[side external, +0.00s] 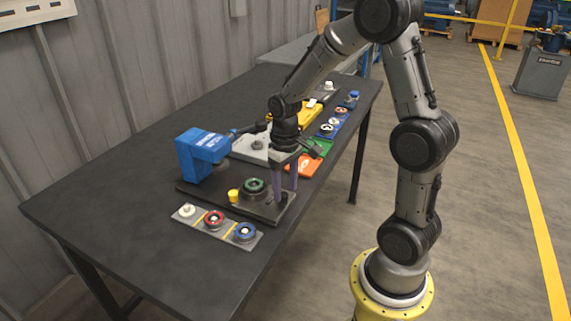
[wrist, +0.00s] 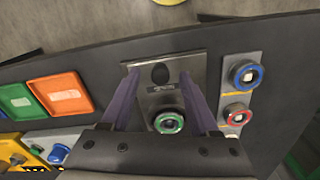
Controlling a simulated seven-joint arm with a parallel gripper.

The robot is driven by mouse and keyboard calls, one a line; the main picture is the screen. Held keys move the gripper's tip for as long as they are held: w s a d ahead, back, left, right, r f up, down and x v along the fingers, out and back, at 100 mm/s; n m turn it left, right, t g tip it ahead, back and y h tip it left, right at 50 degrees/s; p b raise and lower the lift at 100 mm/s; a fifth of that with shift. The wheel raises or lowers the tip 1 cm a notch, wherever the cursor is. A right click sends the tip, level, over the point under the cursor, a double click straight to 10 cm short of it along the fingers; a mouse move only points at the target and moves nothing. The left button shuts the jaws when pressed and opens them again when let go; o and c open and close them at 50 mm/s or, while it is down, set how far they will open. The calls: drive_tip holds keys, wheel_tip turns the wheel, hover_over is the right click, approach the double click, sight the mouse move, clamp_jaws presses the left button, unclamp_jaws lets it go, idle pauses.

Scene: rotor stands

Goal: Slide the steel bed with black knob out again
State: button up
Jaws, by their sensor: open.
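The steel bed (wrist: 182,64) shows in the wrist view as a grey plate with a black knob (wrist: 160,75) near its outer end. A green-ringed rotor (wrist: 168,122) sits on the bed behind the knob; it also shows in the side external view (side external: 254,186), in front of a blue machine head (side external: 203,152). My gripper (wrist: 160,78) is open, with one purple finger on each side of the knob. Whether the fingers touch the knob cannot be told. In the side external view my gripper (side external: 285,192) points down at the bed's right end, and the knob cannot be made out.
A grey strip with white, red and blue ringed parts (side external: 214,220) lies in front of the stand. A yellow piece (side external: 233,196) stands beside the rotor. Orange (side external: 304,165) and green (side external: 318,147) trays lie beyond my gripper. The table's front left (side external: 110,215) is clear.

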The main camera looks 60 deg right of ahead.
wheel_tip(320, 180, up, 13)
drive_tip(key=shift+f, duration=0.2)
idle(0.3)
drive_tip(key=s+a+r+n+t, duration=0.2)
drive_tip(key=s+a+r+t, duration=0.1)
drive_tip(key=s+a+r, duration=0.3)
drive_tip(key=s+a+f+n+t, duration=0.1)
drive_tip(key=s+a+f+t, duration=0.1)
drive_tip(key=s+a, duration=0.3)
drive_tip(key=s+f, duration=0.1)
drive_tip(key=s, duration=0.1)
drive_tip(key=shift+s+f+t, duration=0.25)
drive_tip(key=shift+s+t, duration=0.05)
drive_tip(key=shift+s, duration=0.05)
idle(1.3)
